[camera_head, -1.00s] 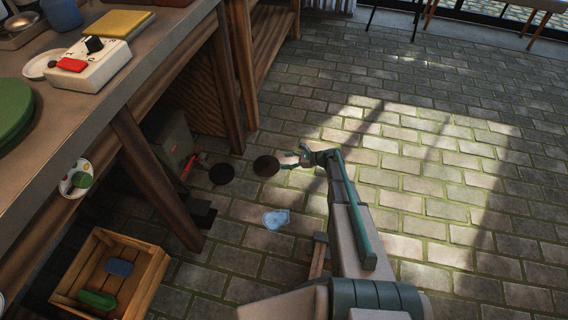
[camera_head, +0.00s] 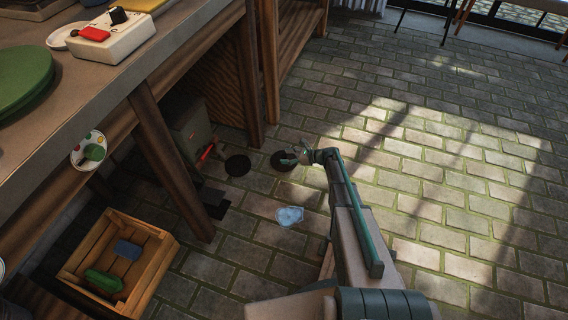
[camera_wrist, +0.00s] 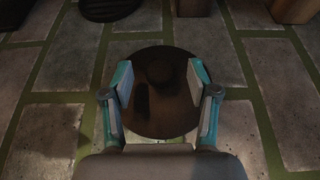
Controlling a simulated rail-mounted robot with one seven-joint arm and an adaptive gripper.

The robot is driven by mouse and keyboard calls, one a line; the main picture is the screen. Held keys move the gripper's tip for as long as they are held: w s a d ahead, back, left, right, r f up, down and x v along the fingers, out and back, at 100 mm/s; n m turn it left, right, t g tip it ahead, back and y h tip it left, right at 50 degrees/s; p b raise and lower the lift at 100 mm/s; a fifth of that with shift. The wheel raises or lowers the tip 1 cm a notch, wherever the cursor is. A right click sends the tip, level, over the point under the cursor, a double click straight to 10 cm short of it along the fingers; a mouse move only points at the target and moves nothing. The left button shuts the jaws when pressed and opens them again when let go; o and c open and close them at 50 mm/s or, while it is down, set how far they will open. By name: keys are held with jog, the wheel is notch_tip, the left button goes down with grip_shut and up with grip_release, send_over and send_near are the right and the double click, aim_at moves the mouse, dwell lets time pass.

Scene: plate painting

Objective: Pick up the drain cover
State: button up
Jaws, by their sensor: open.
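The drain cover appears to be the dark brown round disc (camera_head: 281,163) on the brick floor. In the wrist view the disc (camera_wrist: 160,118) lies straight ahead, with a raised knob in its middle. My gripper (camera_head: 294,156) is at the disc's right edge in the head view and overlaps it. In the wrist view the open fingers of my gripper (camera_wrist: 162,80) stand on either side of the knob, over the disc, with gaps to the knob. I cannot tell how high the fingertips are above it.
A second dark round patch (camera_head: 237,165), possibly the drain hole, lies left of the disc. A pale blue puddle-like patch (camera_head: 290,216) is on the floor nearby. A wooden crate (camera_head: 153,277) and the workbench legs (camera_head: 172,170) stand to the left. Floor to the right is clear.

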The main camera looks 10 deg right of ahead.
jog(key=shift+x, duration=1.05)
jog(key=shift+c, duration=0.3)
grip_shut()
jog(key=shift+r, duration=0.15)
